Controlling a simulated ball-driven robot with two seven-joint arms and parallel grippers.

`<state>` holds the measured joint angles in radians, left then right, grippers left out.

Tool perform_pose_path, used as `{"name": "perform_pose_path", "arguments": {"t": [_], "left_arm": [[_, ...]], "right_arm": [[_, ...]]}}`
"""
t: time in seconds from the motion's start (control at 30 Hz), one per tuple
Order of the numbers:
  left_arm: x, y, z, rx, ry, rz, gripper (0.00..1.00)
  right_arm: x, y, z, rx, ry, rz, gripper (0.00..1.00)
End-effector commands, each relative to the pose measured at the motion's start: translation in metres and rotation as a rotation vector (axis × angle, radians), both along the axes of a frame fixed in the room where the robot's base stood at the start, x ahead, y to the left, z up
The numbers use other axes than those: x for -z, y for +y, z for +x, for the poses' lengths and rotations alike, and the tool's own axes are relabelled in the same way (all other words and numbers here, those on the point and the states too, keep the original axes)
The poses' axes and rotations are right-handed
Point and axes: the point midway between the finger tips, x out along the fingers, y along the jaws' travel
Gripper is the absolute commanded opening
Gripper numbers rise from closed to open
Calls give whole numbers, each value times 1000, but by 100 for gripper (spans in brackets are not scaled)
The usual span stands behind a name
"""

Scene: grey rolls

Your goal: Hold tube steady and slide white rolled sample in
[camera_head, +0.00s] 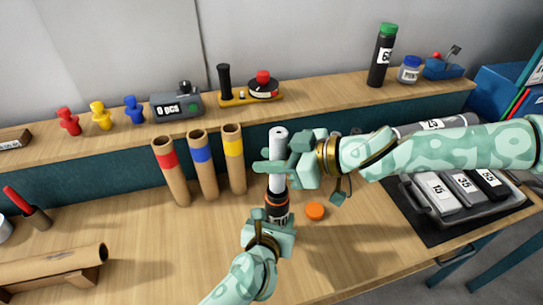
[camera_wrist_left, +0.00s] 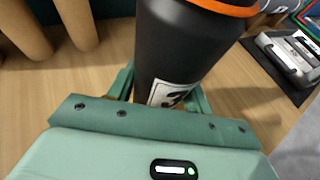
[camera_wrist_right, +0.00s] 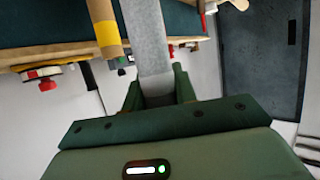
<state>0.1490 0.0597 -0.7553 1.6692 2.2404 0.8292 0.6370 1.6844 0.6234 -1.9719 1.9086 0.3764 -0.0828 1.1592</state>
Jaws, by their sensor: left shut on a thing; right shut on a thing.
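A black tube (camera_head: 277,205) with an orange rim stands upright on the table, mouth up. It fills much of the left wrist view (camera_wrist_left: 185,45), where part of a number label shows. My left gripper (camera_head: 270,230) is shut around its lower part. A white rolled sample (camera_head: 278,150) stands upright directly above the tube's mouth. My right gripper (camera_head: 285,168) is shut on it; the roll also shows between the fingers in the right wrist view (camera_wrist_right: 148,45). The roll's lower end meets the tube's rim; I cannot tell how far inside it is.
An orange cap (camera_head: 315,211) lies just right of the tube. Cardboard tubes with red (camera_head: 171,172), blue (camera_head: 203,165) and yellow (camera_head: 235,160) bands stand to the left. A tray (camera_head: 425,207) of numbered rolls is at the right. A cardboard roll (camera_head: 55,268) lies front left.

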Motion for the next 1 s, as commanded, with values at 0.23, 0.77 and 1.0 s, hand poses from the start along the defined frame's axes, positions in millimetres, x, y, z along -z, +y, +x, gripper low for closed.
{"name": "perform_pose_path", "arguments": {"t": [0.23,0.77,1.0], "left_arm": [[0,0,0,0,0,0,25],[0,0,0,0,0,0,25],[0,0,0,0,0,0,25]], "right_arm": [[0,0,0,0,0,0,5],[7,0,0,0,1,1,5],[17,0,0,0,1,1,5]]}}
